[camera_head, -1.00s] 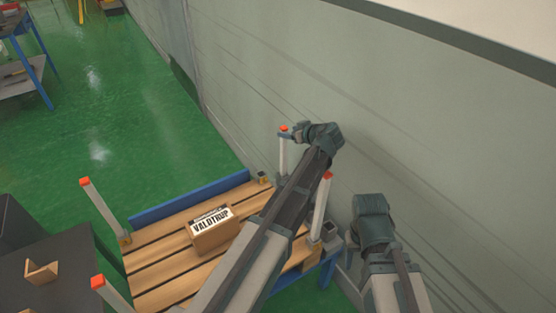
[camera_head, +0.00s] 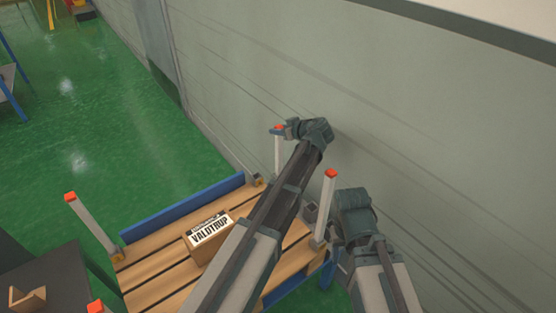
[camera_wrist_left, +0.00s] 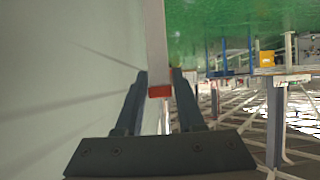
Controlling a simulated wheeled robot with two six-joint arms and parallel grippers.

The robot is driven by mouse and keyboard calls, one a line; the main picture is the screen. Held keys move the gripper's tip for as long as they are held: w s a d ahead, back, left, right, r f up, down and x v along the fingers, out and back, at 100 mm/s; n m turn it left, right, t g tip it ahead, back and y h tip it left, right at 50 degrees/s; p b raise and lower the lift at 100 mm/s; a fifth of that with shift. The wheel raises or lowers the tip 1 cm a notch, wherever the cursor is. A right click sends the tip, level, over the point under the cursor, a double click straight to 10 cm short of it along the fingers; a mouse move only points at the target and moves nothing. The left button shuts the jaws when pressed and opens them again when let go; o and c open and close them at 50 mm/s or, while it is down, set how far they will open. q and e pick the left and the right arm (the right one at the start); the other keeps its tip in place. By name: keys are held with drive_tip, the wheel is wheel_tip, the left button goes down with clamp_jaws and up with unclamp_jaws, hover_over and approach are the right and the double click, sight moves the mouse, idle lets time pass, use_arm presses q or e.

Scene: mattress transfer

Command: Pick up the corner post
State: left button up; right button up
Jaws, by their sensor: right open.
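My left gripper (camera_head: 284,129) is at the top of the far corner post (camera_head: 278,155), a pale upright post with a red cap. Other red-capped posts stand at the right (camera_head: 325,210) and left (camera_head: 92,222) of the pallet.
A carton marked VALDTRUP (camera_head: 210,240) lies on the slatted wooden pallet (camera_head: 150,262), beside a blue rail (camera_head: 190,206). The grey wall (camera_head: 430,150) is close to both grippers. A dark table (camera_head: 55,285) is at the left.

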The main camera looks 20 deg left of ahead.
use_arm(q)
clamp_jaws()
idle(1.1)
